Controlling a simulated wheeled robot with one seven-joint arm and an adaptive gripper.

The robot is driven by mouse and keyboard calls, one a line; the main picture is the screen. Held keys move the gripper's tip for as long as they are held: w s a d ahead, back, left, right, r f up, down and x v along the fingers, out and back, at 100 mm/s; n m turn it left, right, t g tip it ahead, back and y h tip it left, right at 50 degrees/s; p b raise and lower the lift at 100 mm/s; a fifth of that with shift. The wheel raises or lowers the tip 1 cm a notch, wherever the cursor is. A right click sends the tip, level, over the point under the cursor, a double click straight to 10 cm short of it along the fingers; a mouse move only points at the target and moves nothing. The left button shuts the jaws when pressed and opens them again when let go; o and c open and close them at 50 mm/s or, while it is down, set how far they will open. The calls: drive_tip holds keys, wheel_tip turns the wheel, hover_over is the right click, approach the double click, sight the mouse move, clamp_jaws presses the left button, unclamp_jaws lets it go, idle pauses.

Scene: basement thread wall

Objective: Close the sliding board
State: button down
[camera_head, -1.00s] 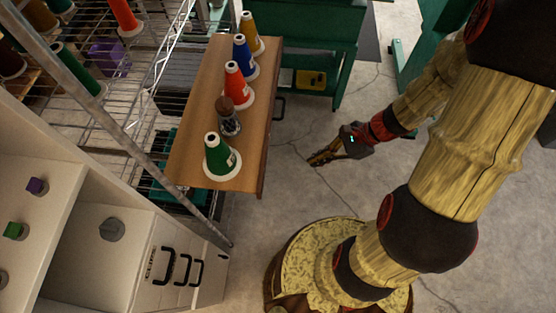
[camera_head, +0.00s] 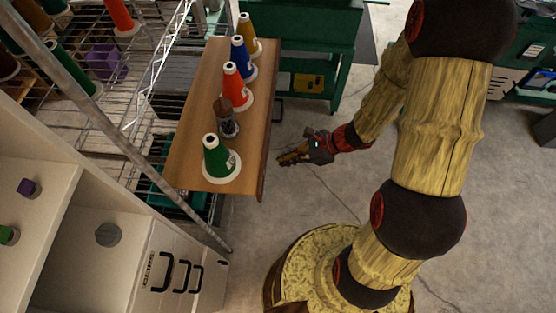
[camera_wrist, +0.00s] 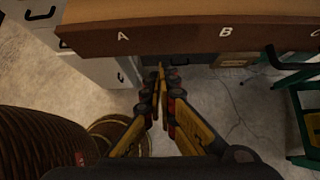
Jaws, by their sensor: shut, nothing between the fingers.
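The sliding board (camera_head: 200,105) is a brown wooden board pulled out from the wire shelf, with thread cones standing along it. In the wrist view its front edge (camera_wrist: 180,36) runs across the top, with the letters A, B and part of a C on it. My gripper (camera_head: 280,160) is to the right of the board's front edge in the head view, apart from it. In the wrist view my gripper (camera_wrist: 163,72) is shut and empty, its tips pointing at the board edge between A and B. Whether the tips touch the edge cannot be told.
Green (camera_head: 219,162), red (camera_head: 235,88), blue (camera_head: 243,60) and yellow (camera_head: 248,36) thread cones and a small dark bottle-like item (camera_head: 227,118) stand on the board. A white cabinet (camera_head: 175,265) with black handles is at lower left. A green bench (camera_head: 310,50) stands behind.

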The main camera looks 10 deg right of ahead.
drive_tip(key=shift+w+a+r, duration=0.1)
drive_tip(key=shift+w+a, duration=0.15)
drive_tip(key=shift+a, duration=0.45)
drive_tip(key=shift+w+a+r, duration=0.1)
drive_tip(key=shift+w+a, duration=0.1)
drive_tip(key=shift+a, duration=0.45)
drive_tip(key=shift+f, duration=0.1)
drive_tip(key=w+a+b, duration=0.1)
drive_tip(key=w+a, duration=0.1)
drive_tip(key=a, duration=0.5)
drive_tip(key=w+a+b, duration=0.2)
drive_tip(key=a, duration=0.6)
drive_tip(key=w+a+b, duration=0.1)
drive_tip(key=w+a, duration=0.2)
drive_tip(key=a, duration=0.4)
drive_tip(key=shift+w+a, duration=0.1)
drive_tip(key=shift+a, duration=0.05)
drive_tip(key=shift+w+a+b, duration=0.15)
drive_tip(key=shift+a+b, duration=0.15)
drive_tip(key=shift+a, duration=0.05)
